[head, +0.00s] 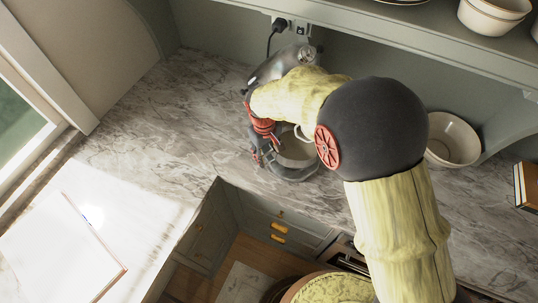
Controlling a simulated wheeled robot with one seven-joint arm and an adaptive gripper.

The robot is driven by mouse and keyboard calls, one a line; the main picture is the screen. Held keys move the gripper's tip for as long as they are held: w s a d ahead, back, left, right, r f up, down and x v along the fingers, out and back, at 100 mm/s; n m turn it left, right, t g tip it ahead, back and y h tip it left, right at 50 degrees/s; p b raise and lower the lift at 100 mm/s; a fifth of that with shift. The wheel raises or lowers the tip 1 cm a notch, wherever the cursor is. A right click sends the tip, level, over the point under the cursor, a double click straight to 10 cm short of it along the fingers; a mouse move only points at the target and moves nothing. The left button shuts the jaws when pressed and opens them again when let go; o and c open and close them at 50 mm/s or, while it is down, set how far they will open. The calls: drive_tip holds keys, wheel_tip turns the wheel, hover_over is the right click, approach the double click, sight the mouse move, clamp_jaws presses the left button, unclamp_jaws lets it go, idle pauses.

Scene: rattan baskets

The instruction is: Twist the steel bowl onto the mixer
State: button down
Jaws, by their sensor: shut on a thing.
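The grey stand mixer (297,58) stands on the marble counter by the back wall, partly hidden behind my arm. The steel bowl (297,160) is below and in front of the mixer head, at the mixer's base, and looks upright. My forearm covers part of it, so I cannot tell how it sits on the base. My gripper (270,155), with red and dark grey parts, reaches down at the bowl's left side and is shut on the bowl. The exact contact between fingers and bowl is too small to make out.
A cream bowl (453,140) stands on the counter to the right, with books (526,186) farther right. Stacked bowls (492,14) sit on the shelf above. A black plug (280,24) is in the wall socket. The marble counter (150,130) is clear on the left.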

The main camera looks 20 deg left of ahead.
drive_tip(key=shift+a, duration=0.1)
drive_tip(key=c, duration=1.4)
unclamp_jaws()
drive_tip(key=o, duration=0.4)
drive_tip(key=shift+o, duration=0.2)
wheel_tip(320, 180, up, 12)
drive_tip(key=shift+s+a, duration=0.15)
drive_tip(key=shift+s, duration=0.15)
drive_tip(key=s+d+m+t+b, duration=0.1)
drive_tip(key=s+d+m+b, duration=0.2)
drive_tip(key=d, duration=0.9)
drive_tip(key=s+d+m+t+b, duration=0.2)
drive_tip(key=s+d+m+b, duration=0.2)
drive_tip(key=d, duration=0.9)
drive_tip(key=s+d+m+t+b, duration=0.2)
drive_tip(key=s+d+m+b, duration=0.2)
drive_tip(key=s+d+b, duration=0.4)
drive_tip(key=d+b, duration=0.1)
drive_tip(key=d, duration=0.3)
drive_tip(key=shift+s+d+r, duration=0.15)
drive_tip(key=shift+s+d, duration=0.15)
drive_tip(key=shift+d, duration=0.1)
